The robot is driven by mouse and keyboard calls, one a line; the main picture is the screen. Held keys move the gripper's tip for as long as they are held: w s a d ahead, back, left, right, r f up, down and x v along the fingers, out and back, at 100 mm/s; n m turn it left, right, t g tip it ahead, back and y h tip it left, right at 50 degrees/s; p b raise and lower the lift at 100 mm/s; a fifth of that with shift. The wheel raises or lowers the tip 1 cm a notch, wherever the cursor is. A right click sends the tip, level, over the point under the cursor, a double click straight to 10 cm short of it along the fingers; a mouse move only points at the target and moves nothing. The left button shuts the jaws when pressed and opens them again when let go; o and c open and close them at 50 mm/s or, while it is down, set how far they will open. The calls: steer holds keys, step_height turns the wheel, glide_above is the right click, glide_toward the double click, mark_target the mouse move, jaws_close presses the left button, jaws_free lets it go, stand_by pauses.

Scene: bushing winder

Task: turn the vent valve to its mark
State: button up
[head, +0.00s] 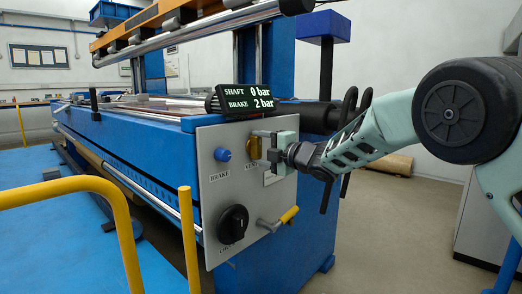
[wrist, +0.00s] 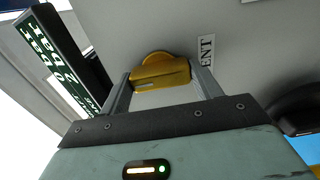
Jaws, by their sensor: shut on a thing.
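The vent valve (head: 254,148) is a yellow knob on the grey panel (head: 213,133), above a partly hidden label. My gripper (head: 262,147) reaches it from the right and is shut on it. In the wrist view the yellow vent valve (wrist: 160,72) sits between the two fingers of my gripper (wrist: 163,80), with one finger at each side. Its bar lies nearly across the picture from finger to finger, slightly tilted. I cannot make out the valve's mark.
A display (head: 246,98) reads shaft 0 bar, brake 2 bar. A blue brake knob (head: 222,154) is left of the valve. A black rotary knob (head: 233,224) and a yellow-handled lever (head: 288,214) are below. Yellow railings (head: 125,235) stand at front left.

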steer(key=o, duration=1)
steer(key=p+v, duration=0.1)
steer(key=v, duration=1.6)
steer(key=shift+s+d+f+p, duration=0.1)
steer(key=shift+s+d+p, duration=0.1)
steer(key=shift+p, duration=0.15)
